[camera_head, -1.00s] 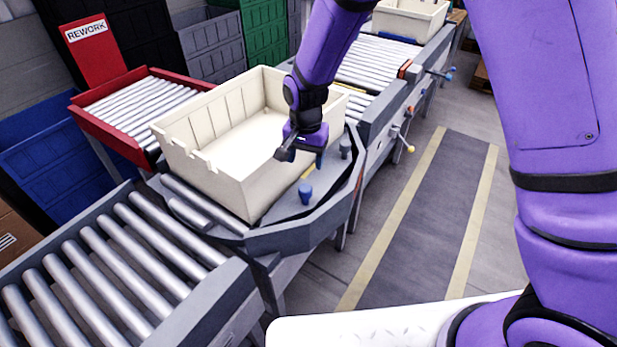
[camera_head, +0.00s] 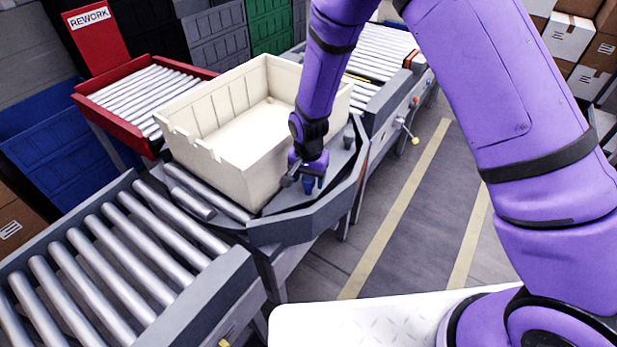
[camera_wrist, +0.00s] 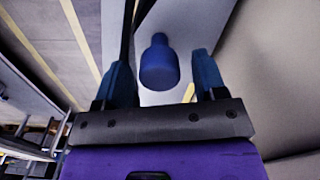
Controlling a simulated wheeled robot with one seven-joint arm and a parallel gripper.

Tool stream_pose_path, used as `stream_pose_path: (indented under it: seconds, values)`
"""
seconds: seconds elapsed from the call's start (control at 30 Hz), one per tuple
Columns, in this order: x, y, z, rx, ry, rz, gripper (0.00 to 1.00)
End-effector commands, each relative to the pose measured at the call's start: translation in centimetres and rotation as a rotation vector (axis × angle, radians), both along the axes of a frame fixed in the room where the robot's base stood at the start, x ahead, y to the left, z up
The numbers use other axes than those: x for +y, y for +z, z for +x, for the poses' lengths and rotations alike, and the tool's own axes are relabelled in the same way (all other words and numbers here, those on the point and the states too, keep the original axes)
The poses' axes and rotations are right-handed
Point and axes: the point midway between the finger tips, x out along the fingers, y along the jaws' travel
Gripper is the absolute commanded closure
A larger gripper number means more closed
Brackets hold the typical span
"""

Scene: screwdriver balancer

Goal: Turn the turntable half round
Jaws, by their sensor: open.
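The turntable (camera_head: 337,166) is a grey deck with rollers, set in an angular grey frame. A large cream crate (camera_head: 205,160) sits upright on it and hides much of the deck. A blue peg (camera_wrist: 159,65) stands up from the deck near its front edge. A darker peg (camera_head: 348,138) stands farther back on the right. My gripper (camera_head: 303,180) points down at the front blue peg, beside the crate. In the wrist view, the peg shows between the two spread fingers of my gripper (camera_wrist: 162,74), with gaps on both sides.
A roller conveyor (camera_head: 115,260) lies at the front left, another (camera_head: 370,60) behind the turntable. A red-framed REWORK roller lane (camera_head: 85,112) is at the left. A yellow-striped floor strip (camera_head: 400,210) runs along the right. The crate wall is close to my gripper.

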Motion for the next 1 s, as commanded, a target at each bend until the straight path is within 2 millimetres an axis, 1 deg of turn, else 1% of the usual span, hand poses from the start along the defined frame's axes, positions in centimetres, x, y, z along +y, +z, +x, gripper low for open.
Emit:
stream_pose_path:
  seconds: [0.23, 0.27, 0.3, 0.37, 0.4, 0.47, 0.5, 0.53, 0.77, 1.0]
  values:
    - [0.0, -0.1, 0.0, 0.0, 0.0, 0.0, 0.35]
    - [0.0, -0.1, 0.0, 0.0, 0.0, 0.0, 0.4]
    - [0.0, -0.1, 0.0, 0.0, 0.0, 0.0, 0.49]
    - [0.0, 0.0, 0.0, 0.0, 0.0, 0.0, 0.63]
    - [0.0, 0.0, 0.0, 0.0, -0.001, 0.0, 0.72]
    - [0.0, 0.0, 0.0, 0.0, -0.001, 0.0, 0.86]
    - [0.0, 0.0, 0.0, 0.0, -0.001, 0.0, 0.95]
    - [0.0, 0.0, 0.0, 0.0, -0.001, 0.0, 1.0]
    - [-0.3, 0.0, 0.2, 0.0, 0.007, 0.0, 1.0]
    - [-1.8, 0.0, 1.1, 0.0, 0.058, 0.0, 1.0]
